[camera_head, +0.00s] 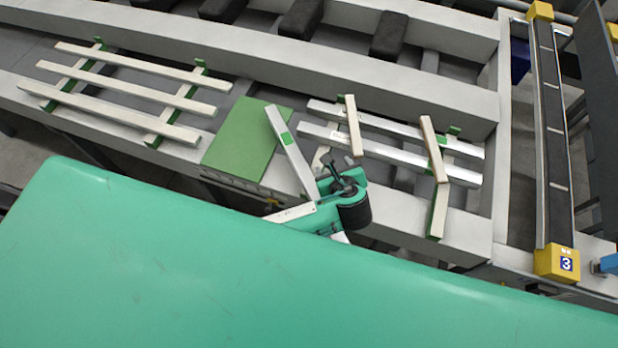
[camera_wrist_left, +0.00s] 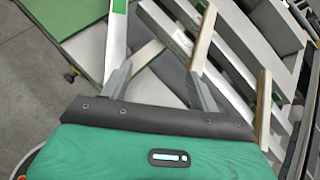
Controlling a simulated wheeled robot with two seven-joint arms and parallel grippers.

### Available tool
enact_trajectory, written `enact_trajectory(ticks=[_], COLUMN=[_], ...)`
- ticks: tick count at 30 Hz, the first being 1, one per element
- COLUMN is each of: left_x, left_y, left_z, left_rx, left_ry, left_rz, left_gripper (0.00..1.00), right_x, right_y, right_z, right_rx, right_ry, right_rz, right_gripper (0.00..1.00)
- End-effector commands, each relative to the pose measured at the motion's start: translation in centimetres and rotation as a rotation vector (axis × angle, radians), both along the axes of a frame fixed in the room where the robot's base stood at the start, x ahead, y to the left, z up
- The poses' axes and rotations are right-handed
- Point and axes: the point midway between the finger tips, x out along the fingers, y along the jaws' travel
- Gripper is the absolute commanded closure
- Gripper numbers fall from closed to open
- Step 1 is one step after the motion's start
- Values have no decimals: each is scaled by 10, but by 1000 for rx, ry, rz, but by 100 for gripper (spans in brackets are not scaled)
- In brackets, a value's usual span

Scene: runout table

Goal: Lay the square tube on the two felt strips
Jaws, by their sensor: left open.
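A pale square tube (camera_head: 292,155) with a green band lies slanted, its upper part over a green board (camera_head: 238,138); its lower end is near my left gripper (camera_head: 342,178). In the left wrist view the tube (camera_wrist_left: 116,40) passes outside the left finger, and my left gripper (camera_wrist_left: 160,76) is open with nothing clearly held between its fingers. Two narrow cream strips, one left (camera_head: 353,125) and one right (camera_head: 432,150), lie across two silver bars; I cannot tell whether these are the felt strips. My right gripper is out of view.
Several pale bars (camera_head: 130,88) rest on green cross strips at the left. Silver bars (camera_head: 390,150) lie on the right part of the table. A yellow-ended rail (camera_head: 555,150) stands at the far right. Dark rollers (camera_head: 388,36) lie behind a grey beam.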

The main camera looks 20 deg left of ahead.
Motion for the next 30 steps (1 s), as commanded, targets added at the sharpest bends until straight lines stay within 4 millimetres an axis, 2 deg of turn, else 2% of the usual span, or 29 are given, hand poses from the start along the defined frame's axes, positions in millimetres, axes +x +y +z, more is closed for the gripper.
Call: enact_trajectory(ticks=[1,3,8,11,21,30], left_x=[-15,-31,-50,-47,-14,-4], left_y=[5,12,20,26,56,64], left_z=[-6,-14,-24,-31,-75,-88], left_rx=[15,35,63,70,69,67], left_ry=[64,135,219,227,225,223], left_rz=[44,92,148,156,155,154], left_gripper=[38,38,38,38,38,38], right_x=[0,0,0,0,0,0], right_y=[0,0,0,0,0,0], right_z=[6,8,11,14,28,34], right_rx=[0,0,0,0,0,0], right_ry=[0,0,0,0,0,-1], right_rz=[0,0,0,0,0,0], right_gripper=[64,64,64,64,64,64])
